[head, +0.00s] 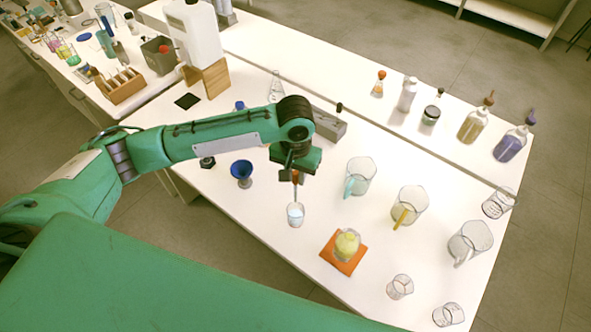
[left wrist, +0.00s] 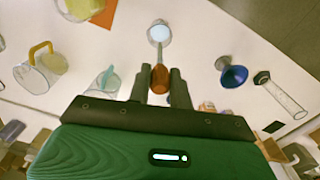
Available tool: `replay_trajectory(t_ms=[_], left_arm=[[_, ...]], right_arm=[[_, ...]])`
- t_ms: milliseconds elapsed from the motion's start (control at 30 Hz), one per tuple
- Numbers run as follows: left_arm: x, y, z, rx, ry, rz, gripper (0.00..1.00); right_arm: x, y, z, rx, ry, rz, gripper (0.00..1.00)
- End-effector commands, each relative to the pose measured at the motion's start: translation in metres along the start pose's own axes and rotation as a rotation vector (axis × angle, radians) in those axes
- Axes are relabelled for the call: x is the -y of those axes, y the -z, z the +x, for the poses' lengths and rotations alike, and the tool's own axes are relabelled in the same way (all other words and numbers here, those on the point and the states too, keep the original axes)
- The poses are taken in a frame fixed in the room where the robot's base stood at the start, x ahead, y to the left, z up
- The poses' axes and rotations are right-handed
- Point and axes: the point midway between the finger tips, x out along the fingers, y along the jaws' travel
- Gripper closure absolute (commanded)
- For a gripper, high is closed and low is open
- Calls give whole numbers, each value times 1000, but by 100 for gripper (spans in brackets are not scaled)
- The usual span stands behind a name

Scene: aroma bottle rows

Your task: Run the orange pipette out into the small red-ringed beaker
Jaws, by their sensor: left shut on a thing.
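My left gripper (head: 296,170) is shut on the orange bulb of the pipette (head: 297,180), and it points down over the table. In the left wrist view the orange pipette (left wrist: 159,78) sits between the two fingers (left wrist: 160,84). Its thin stem reaches to a small beaker (head: 295,215) with pale bluish-white contents, also in the left wrist view (left wrist: 158,34). I cannot tell how deep the tip is. Small clear beakers stand at the front right (head: 399,288) and (head: 448,315). I cannot make out a red ring on any beaker. My right gripper is not in view.
A blue funnel (head: 241,172) stands left of the pipette. Jugs (head: 360,175), (head: 409,205) and (head: 470,242) stand to the right. A yellow-filled vessel sits on an orange mat (head: 336,262). Bottles (head: 475,122) line the back. The table is clear in front of the funnel.

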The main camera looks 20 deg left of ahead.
Motion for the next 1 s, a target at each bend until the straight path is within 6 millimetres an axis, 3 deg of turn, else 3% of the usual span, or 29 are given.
replay_trajectory(t_ms=[433, 1000], left_arm=[[0, -1, 32, 3, 1, -1, 85], [0, 0, 38, 1, 0, 0, 85]], right_arm=[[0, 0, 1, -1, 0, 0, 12], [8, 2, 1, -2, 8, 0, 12]])
